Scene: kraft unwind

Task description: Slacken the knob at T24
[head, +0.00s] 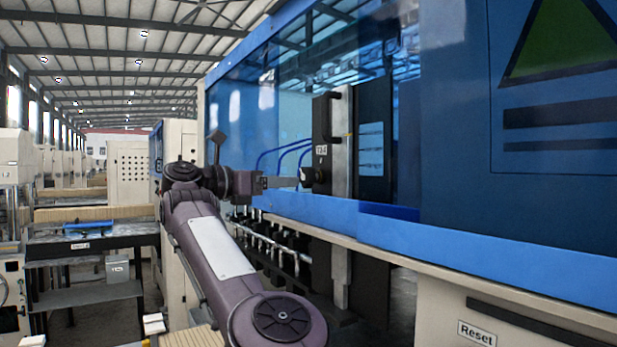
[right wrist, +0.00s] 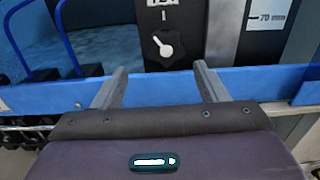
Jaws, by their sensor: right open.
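The T24 label (head: 321,150) is on a dark upright plate inside the blue machine's opening. Below it is a dark knob (right wrist: 163,46) with a white pointer, which also shows small in the head view (head: 317,177). In the right wrist view the pointer slants toward the upper left. My right gripper (right wrist: 158,80) is open, its two fingers apart and nothing between them. The knob shows beyond the fingertips, between them in the picture and apart from them. In the head view my right gripper (head: 288,182) is just left of the knob. My left gripper is not in view.
A blue rail (head: 380,232) runs below the opening, under the fingers. Blue hoses (right wrist: 66,40) curve at the left of the plate. A pale metal bar (right wrist: 227,30) stands right of the knob. A Reset label (head: 477,333) is at the lower right.

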